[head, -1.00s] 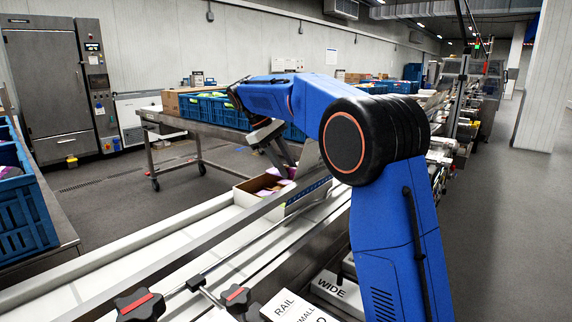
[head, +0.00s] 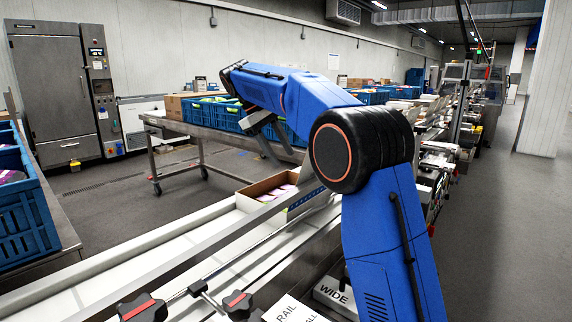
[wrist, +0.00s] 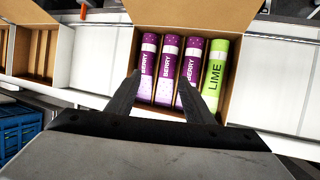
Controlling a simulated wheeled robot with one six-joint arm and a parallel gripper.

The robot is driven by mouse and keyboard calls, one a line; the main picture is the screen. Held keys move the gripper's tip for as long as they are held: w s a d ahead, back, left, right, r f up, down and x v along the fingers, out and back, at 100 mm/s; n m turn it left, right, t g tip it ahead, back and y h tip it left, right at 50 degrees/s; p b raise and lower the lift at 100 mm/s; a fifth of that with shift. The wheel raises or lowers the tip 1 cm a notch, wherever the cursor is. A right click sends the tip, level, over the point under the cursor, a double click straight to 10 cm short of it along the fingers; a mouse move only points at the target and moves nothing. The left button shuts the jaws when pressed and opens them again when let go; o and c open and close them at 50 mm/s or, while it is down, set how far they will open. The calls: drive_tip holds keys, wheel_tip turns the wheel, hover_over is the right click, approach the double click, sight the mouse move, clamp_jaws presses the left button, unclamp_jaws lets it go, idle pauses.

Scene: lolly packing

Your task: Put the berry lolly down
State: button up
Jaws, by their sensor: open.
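An open carton (wrist: 190,16) on the conveyor holds three purple berry lollies (wrist: 165,70) side by side and one green lime lolly (wrist: 214,75) at the right in the wrist view. The lollies lie flat with their labels up. In the head view the same carton (head: 247,203) shows purple packs inside. My gripper (wrist: 159,78) is open, with nothing held between its fingers. The fingers overlap the left and right berry lollies in the wrist view. In the head view my gripper (head: 267,150) is above the carton, clear of it.
Another carton (wrist: 62,60) with empty brown slots stands left in the wrist view. A metal guide rail (head: 180,250) runs along the conveyor. Blue crates (head: 228,117) stand on a table behind; another blue crate (head: 25,220) is at the left. A blue crate (wrist: 18,135) also shows in the wrist view.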

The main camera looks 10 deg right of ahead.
drive_tip(key=shift+v, duration=1.05)
